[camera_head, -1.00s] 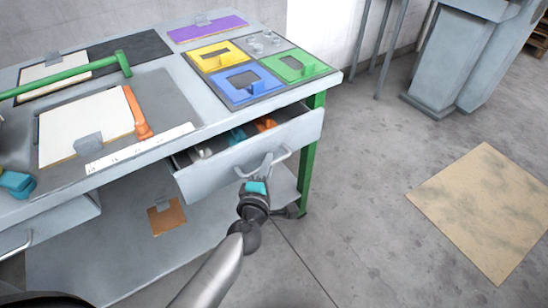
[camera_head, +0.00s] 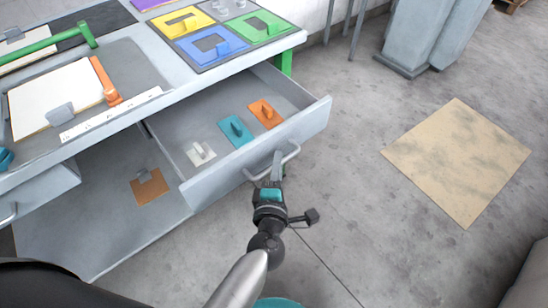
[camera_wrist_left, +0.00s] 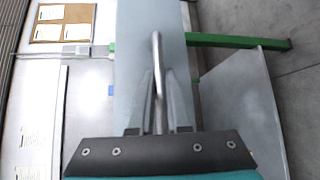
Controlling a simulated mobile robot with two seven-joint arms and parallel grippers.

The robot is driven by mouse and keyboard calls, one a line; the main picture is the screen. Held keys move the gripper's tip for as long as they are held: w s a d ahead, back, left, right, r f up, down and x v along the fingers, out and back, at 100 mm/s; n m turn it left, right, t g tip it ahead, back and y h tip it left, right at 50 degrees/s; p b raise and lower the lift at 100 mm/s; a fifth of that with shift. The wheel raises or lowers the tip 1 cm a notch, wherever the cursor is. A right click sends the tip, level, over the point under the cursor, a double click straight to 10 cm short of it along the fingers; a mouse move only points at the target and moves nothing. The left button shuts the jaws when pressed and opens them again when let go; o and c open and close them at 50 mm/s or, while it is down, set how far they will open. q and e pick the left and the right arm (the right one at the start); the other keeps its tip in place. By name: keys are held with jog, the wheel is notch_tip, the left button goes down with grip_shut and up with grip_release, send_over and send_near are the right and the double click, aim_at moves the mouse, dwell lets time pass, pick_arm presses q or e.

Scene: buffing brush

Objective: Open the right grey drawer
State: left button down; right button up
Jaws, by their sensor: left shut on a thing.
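The right grey drawer (camera_head: 262,155) is pulled well out from under the workbench. Its inside shows a white, a teal (camera_head: 236,130) and an orange (camera_head: 266,113) handled piece lying on its floor. My left gripper (camera_head: 276,168) is at the drawer's front, shut on the metal bar handle (camera_head: 288,156). In the left wrist view the handle (camera_wrist_left: 157,75) stands between the two fingers (camera_wrist_left: 160,110), in front of the grey drawer front (camera_wrist_left: 128,60). My right gripper is not in view.
A left drawer (camera_head: 40,192) looks shut. Floor to the right is clear around a tan mat (camera_head: 458,160).

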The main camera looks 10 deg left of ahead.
pick_arm(q)
jog(key=c, duration=0.9)
grip_release()
jog(key=shift+s+d+r+p, duration=0.15)
jog(key=shift+s+r+p, duration=0.05)
jog(key=shift+s, duration=1.05)
jog(key=shift+s+d+r+p, duration=0.15)
jog(key=shift+s, duration=1.05)
jog(key=shift+s+d+r+p, duration=0.15)
jog(key=shift+s+r+p, duration=0.05)
jog(key=shift+s, duration=1.05)
